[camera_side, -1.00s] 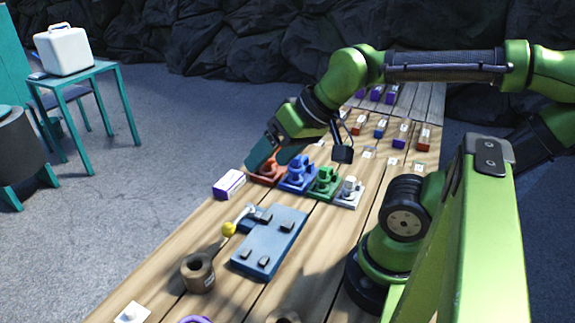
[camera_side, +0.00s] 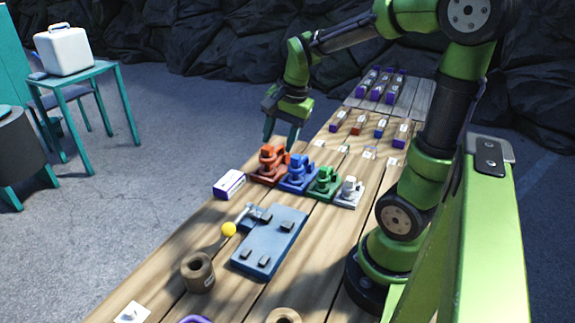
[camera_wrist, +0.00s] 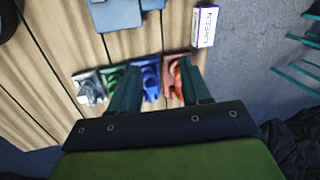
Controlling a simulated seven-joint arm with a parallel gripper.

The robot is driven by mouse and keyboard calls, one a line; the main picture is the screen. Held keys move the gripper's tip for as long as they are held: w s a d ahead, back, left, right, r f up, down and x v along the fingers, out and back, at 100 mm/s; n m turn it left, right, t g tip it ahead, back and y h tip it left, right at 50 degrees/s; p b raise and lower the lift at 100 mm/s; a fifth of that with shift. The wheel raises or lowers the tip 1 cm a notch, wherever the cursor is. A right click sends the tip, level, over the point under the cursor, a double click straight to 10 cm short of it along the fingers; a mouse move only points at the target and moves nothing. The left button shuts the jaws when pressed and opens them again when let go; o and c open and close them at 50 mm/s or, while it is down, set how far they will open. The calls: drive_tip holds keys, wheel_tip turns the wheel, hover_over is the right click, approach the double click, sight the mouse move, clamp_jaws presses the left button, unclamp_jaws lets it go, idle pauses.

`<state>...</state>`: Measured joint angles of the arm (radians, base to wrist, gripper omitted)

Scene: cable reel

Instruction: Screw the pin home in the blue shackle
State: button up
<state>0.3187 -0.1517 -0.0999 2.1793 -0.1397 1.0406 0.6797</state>
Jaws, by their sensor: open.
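The blue shackle (camera_side: 297,168) stands on its blue base in a row on the bench, between the red shackle (camera_side: 271,158) and the green shackle (camera_side: 325,180). In the wrist view the blue shackle (camera_wrist: 149,80) shows between my two fingers. Its pin is too small to make out clearly. My gripper (camera_side: 282,136) is open and empty, pointing down above and behind the red and blue shackles, apart from them. In the wrist view its fingers (camera_wrist: 160,92) are spread wide, with the red shackle (camera_wrist: 173,78) by the right finger.
A white shackle (camera_side: 348,190) ends the row. A white and purple box (camera_side: 229,184) lies left of the row. In front are a blue plate with a yellow-knobbed lever (camera_side: 270,240) and a brown cup (camera_side: 198,272). Several small coloured boxes (camera_side: 380,128) stand farther back.

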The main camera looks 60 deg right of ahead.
drive_tip(key=d+f+m+g, duration=0.1)
drive_tip(key=d+m, duration=0.2)
drive_tip(key=m, duration=0.1)
drive_tip(key=d+f+m+g, duration=0.1)
drive_tip(key=d+m, duration=0.2)
drive_tip(key=m, duration=0.2)
drive_tip(key=d+f+m, duration=0.1)
drive_tip(key=d+m, duration=0.3)
drive_tip(key=m, duration=0.1)
drive_tip(key=shift+w+f+g, duration=0.3)
drive_tip(key=shift+g, duration=0.1)
drive_tip(key=shift+w+d+r+m, duration=0.1)
drive_tip(key=shift+d+m, duration=0.25)
drive_tip(key=shift+m, duration=0.65)
drive_tip(key=shift+r+m, duration=0.25)
drive_tip(key=shift+m, duration=1.15)
drive_tip(key=shift+f+m, duration=0.2)
drive_tip(key=shift+m, duration=0.1)
wheel_tip(320, 180, down, 4)
drive_tip(key=shift+r, duration=0.25)
drive_tip(key=n, duration=0.6)
drive_tip(key=shift+r, duration=0.1)
drive_tip(key=n, duration=0.5)
drive_tip(key=shift+n, duration=0.3)
drive_tip(key=n, duration=1)
drive_tip(key=shift+n, duration=0.4)
drive_tip(key=n, duration=1.3)
drive_tip(key=shift+n, duration=0.3)
